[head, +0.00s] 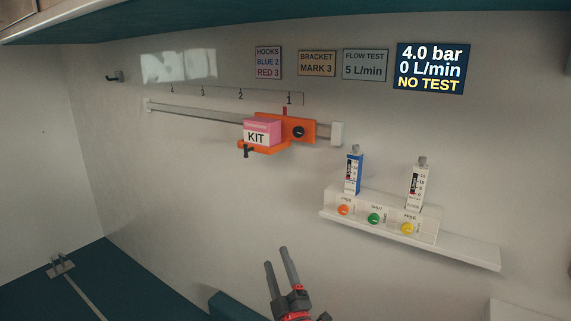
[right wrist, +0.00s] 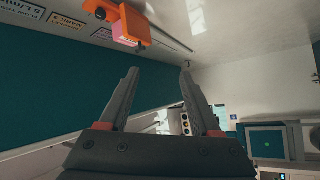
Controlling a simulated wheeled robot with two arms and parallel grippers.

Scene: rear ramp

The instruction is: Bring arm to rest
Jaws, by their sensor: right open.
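My right gripper (head: 284,268) points up from the bottom middle of the head view. Its two grey fingers are apart and nothing is between them. It is below the wall rail and clear of everything around it. In the right wrist view the same gripper (right wrist: 160,85) also shows open and empty. My left gripper is not in view.
A pink KIT box (head: 258,133) sits on an orange bracket (head: 300,128) on the wall rail (head: 200,113). A white shelf (head: 450,246) with two flowmeters and coloured knobs is at the right. A dark sign (head: 431,68) reads NO TEST.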

